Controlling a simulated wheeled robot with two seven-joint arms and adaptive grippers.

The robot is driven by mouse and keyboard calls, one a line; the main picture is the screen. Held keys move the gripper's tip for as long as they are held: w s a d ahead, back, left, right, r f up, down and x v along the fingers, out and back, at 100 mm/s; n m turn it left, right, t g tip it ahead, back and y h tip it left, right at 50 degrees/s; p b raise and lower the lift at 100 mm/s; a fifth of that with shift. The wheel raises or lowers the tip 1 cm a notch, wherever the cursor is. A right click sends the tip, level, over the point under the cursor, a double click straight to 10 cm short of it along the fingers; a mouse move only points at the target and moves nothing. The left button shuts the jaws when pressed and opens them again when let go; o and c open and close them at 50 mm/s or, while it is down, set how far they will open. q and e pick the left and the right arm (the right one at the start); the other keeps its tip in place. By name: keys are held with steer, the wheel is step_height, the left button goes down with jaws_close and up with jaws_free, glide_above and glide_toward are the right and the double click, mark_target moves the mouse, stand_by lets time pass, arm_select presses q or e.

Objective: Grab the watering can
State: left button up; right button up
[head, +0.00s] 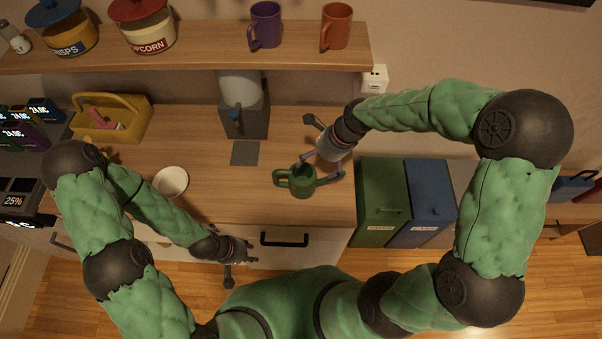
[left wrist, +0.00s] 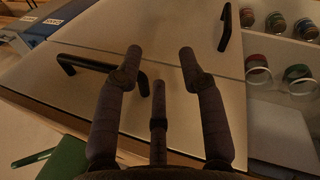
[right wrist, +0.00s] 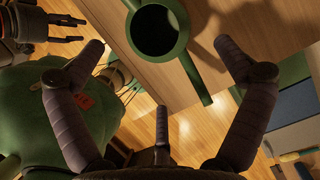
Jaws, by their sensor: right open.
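The green watering can (head: 303,184) stands on the wooden counter near its front edge. Its handle is on the left and its spout points right in the head view. In the right wrist view the can (right wrist: 176,48) is at the top, its dark opening showing. My right gripper (head: 318,170) is open at the can, its fingers spread either side of the can and spout (right wrist: 193,76); I cannot tell if they touch it. My left gripper (head: 246,252) is open and empty, low before the cabinet; its spread fingers (left wrist: 160,53) face the cabinet fronts.
A white bowl (head: 171,182) is left of the can on the counter. A grey coffee machine (head: 244,115) and a yellow basket (head: 128,118) stand behind. Green (head: 384,203) and blue (head: 430,203) bins are to the right. A shelf (head: 207,58) with mugs and canisters runs above.

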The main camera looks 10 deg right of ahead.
mark_target(306, 172)
steer(key=x, duration=0.3)
steer(key=shift+a+f, duration=0.2)
steer(key=shift+f, duration=0.15)
steer(key=shift+b+x, duration=0.75)
steer(key=shift+x, duration=2.15)
steer(key=shift+a+r, duration=0.1)
steer(key=c, duration=1)
